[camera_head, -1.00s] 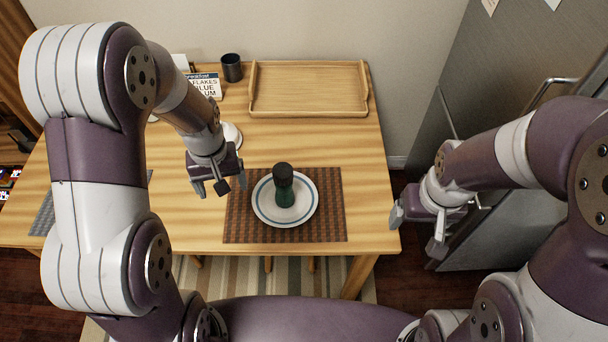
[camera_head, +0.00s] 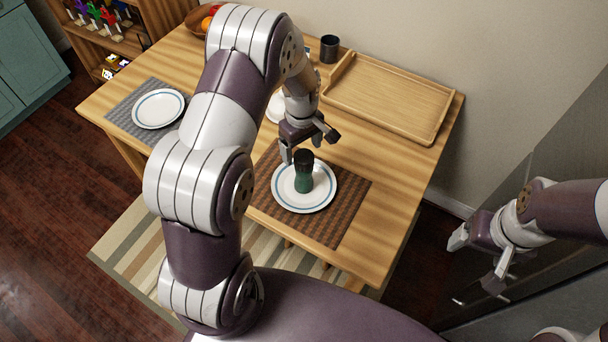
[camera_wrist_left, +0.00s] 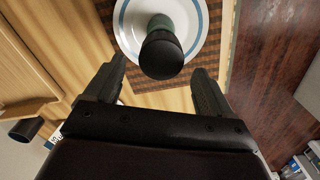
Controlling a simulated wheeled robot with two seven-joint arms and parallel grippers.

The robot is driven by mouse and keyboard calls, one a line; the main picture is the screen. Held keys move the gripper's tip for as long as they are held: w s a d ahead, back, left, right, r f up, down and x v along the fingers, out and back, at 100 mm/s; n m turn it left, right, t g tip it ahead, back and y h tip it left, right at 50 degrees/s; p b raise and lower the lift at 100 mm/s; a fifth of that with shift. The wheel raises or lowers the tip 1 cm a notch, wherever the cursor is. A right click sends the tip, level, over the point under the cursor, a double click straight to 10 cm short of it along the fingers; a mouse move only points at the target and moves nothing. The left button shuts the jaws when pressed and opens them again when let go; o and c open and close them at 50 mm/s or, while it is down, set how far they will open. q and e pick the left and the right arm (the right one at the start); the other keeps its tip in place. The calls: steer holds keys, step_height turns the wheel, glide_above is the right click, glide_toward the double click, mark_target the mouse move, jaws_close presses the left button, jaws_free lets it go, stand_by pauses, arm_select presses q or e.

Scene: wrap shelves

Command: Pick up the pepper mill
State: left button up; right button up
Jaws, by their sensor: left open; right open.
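The pepper mill (camera_head: 304,172), dark on top and green below, stands upright on a white plate with a blue ring (camera_head: 318,200). My left gripper (camera_head: 302,150) is open, just behind and above the mill in the head view. In the left wrist view the mill's dark top (camera_wrist_left: 161,54) lies ahead of and between the two open fingers (camera_wrist_left: 158,85), with no contact visible. My right gripper (camera_head: 478,260) is open and empty, off the table's right side.
The plate rests on a brown woven placemat (camera_head: 345,222). A wooden tray (camera_head: 390,95) and dark cup (camera_head: 329,48) stand at the back. Another plate (camera_head: 158,108) lies on a grey placemat at left. A grey fridge front (camera_head: 560,260) is near my right arm.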

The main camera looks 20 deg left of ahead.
mark_target(304, 176)
arm_select(q)
steer(key=shift+w+d+f, duration=0.1)
steer(key=shift+d+f, duration=0.1)
steer(key=shift+f, duration=0.45)
steer(key=shift+w+d+f, duration=0.1)
steer(key=shift+d+f, duration=0.05)
steer(key=shift+f, duration=0.45)
steer(key=f, duration=0.1)
steer(key=f+p, duration=0.1)
steer(key=f, duration=0.3)
steer(key=shift+s+f+p, duration=0.1)
steer(key=shift+s+p, duration=0.2)
steer(key=shift+s, duration=0.1)
steer(key=shift+w+f, duration=0.1)
steer(key=shift+f, duration=0.1)
steer(key=c, duration=1.2)
steer(key=shift+r, duration=0.15)
steer(key=shift+c, duration=0.8)
arm_select(e)
steer(key=shift+w+d+r, duration=0.1)
steer(key=shift+d+r, duration=0.1)
steer(key=shift+r, duration=0.6)
